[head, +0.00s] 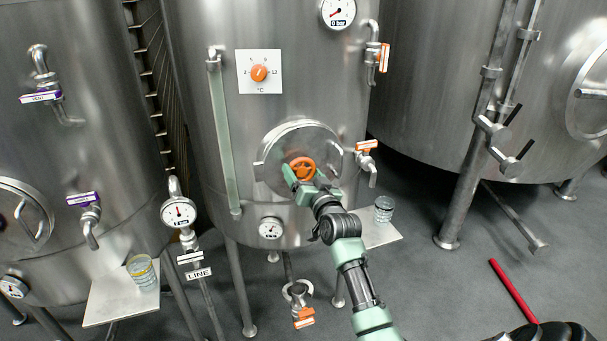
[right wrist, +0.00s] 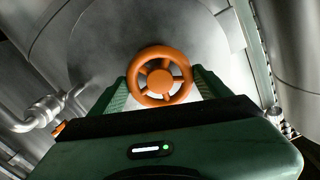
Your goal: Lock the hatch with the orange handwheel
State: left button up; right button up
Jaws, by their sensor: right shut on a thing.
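The orange handwheel (head: 302,168) sits at the middle of the round steel hatch (head: 290,135) on the front of the centre tank. The hatch lies flat against the tank wall as far as I can see. My right gripper (head: 302,178) reaches up from below and is at the wheel. In the right wrist view, its two green fingers (right wrist: 160,92) stand on either side of the orange handwheel (right wrist: 160,60), shut on its rim. The hatch face (right wrist: 120,45) fills the space behind the wheel. My left gripper is not in view.
An orange-handled tap (head: 367,150) juts out right of the hatch, and a sight glass (head: 224,140) runs down its left. A dial gauge (head: 271,228) sits below. Glasses stand on shelves at both sides. A red bar (head: 513,290) is at the lower right.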

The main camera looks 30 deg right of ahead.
jog(key=o, duration=1.4)
jog(key=shift+c, duration=0.2)
jog(key=shift+s, duration=0.1)
jog(key=shift+s+a+f, duration=0.1)
jog(key=shift+s+a, duration=0.05)
jog(key=shift+s, duration=0.2)
jog(key=b+v, duration=0.2)
jog(key=v, duration=0.5)
jog(key=shift+w, duration=0.1)
